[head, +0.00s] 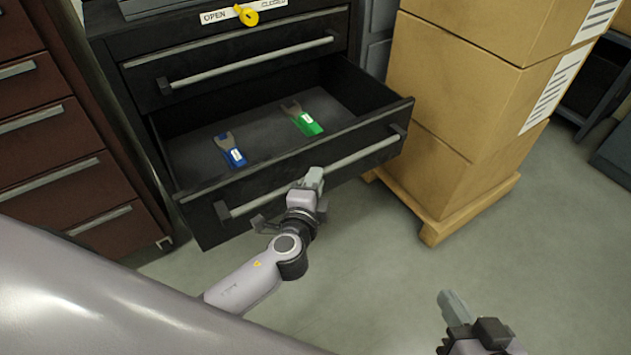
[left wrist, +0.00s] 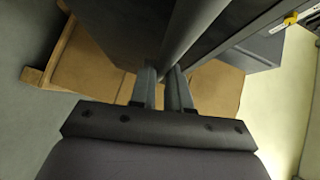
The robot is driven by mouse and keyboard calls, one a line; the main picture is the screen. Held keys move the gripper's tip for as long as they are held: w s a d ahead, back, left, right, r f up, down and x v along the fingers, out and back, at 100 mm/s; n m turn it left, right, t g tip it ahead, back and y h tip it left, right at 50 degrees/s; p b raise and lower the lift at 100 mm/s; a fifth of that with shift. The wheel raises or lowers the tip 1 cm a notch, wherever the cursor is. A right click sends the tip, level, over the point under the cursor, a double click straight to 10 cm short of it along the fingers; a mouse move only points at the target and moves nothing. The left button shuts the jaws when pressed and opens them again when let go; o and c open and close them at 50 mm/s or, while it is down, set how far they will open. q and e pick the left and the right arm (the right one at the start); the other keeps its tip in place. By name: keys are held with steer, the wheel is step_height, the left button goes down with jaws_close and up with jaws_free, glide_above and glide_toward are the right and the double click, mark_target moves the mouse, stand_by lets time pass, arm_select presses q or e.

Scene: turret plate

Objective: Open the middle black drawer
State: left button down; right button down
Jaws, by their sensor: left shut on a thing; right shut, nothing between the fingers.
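The middle black drawer (head: 300,160) is pulled well out of the black cabinet. A blue-handled tool (head: 231,150) and a green-handled tool (head: 302,119) lie inside it. Its grey bar handle (head: 350,162) runs across the front. My left gripper (head: 312,180) is at the middle of this handle and shut on it. In the left wrist view the fingers (left wrist: 162,88) close around the grey bar (left wrist: 190,35). My right gripper (head: 455,305) is shut and empty, low at the right over the floor, apart from the drawer.
Above is a closed black drawer (head: 250,65) under an OPEN/CLOSED label with a yellow knob (head: 246,15). Cardboard boxes (head: 450,90) on a wooden pallet (head: 470,210) stand close at the right. A dark red cabinet (head: 60,130) stands at the left. Floor (head: 370,260) in front is clear.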

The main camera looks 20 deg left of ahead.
arm_select(q)
steer(key=c, duration=1.1)
jaws_free()
steer(key=shift+s, duration=0.1)
arm_select(e)
steer(key=shift+r, duration=0.1)
arm_select(q)
steer(key=s+r+p, duration=0.1)
steer(key=s, duration=0.5)
steer(key=shift+s+d, duration=0.35)
steer(key=shift+s, duration=0.05)
arm_select(e)
steer(key=shift+s+d+h, duration=0.2)
steer(key=shift+d+h, duration=0.2)
steer(key=shift+d, duration=0.1)
steer(key=shift+w+r, duration=0.1)
steer(key=shift+w, duration=0.05)
